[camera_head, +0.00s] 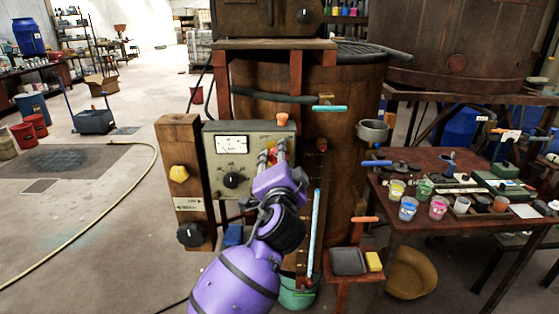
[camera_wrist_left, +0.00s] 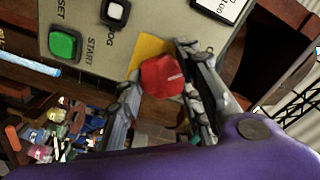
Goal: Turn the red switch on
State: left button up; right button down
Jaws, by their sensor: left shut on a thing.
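The red switch (camera_wrist_left: 162,77) is a red knob on a yellow plate (camera_wrist_left: 150,47) on the grey control panel in the left wrist view. The fingers of my left gripper (camera_wrist_left: 160,88) lie on both sides of the knob and are shut on it. In the head view my purple left arm reaches up to the right part of the grey control panel (camera_head: 213,165), and my left gripper (camera_head: 272,158) mostly hides the switch there. My right gripper is not in view.
A green button (camera_wrist_left: 65,43) and a white button (camera_wrist_left: 115,11) sit beside the switch on the panel. A wooden vat (camera_head: 350,110) stands behind the panel. A table (camera_head: 400,235) with several small cups is at the right. The floor at left has free room.

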pick_arm(q)
jog(key=m+p, duration=0.1)
jog(key=m, duration=0.5)
jog(key=m+p, duration=0.1)
jog(key=m, duration=0.4)
jog(key=f+m+p, duration=0.1)
jog(key=m+p, duration=0.1)
jog(key=m, duration=0.4)
jog(key=shift+a+m, duration=0.3)
jog(key=shift+a, duration=0.05)
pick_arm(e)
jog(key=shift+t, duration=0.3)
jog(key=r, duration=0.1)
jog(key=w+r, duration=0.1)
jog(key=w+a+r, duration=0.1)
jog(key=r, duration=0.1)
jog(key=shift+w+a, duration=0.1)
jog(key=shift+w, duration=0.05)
pick_arm(q)
jog(key=shift+f, duration=0.1)
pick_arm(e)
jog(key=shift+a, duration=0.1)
pick_arm(q)
jog(key=o, duration=1.1)
jog(key=shift+r, duration=0.2)
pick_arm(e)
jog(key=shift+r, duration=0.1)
